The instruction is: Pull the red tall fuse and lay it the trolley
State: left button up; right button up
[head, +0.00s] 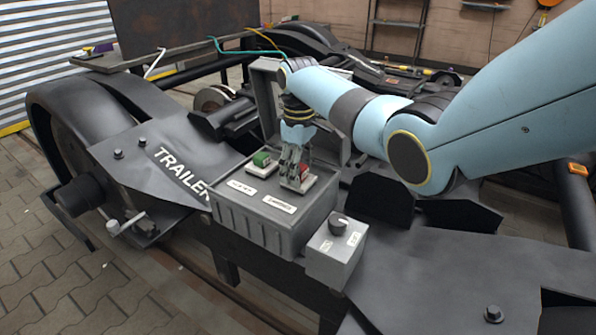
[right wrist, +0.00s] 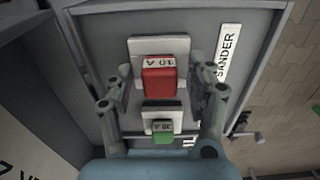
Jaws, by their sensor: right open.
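The red fuse (head: 304,169) sits upright on its white base in the open grey box (head: 261,236). In the right wrist view the red fuse (right wrist: 158,80) is marked 10 A. My right gripper (head: 294,178) is low over it and partly hides it in the head view. In the right wrist view my right gripper (right wrist: 161,78) is open, one finger on each side of the red fuse, with gaps between. A shorter green fuse (head: 261,159) stands beside it on its own white base. I cannot make out a trolley. My left gripper is not in view.
The box's raised lid (head: 267,100) stands behind the fuses, close to my arm. A small grey box with a knob (head: 338,223) adjoins at the front right. The dark bogie frame marked TRAILER (head: 130,165) surrounds them. Open paving (head: 50,285) lies at lower left.

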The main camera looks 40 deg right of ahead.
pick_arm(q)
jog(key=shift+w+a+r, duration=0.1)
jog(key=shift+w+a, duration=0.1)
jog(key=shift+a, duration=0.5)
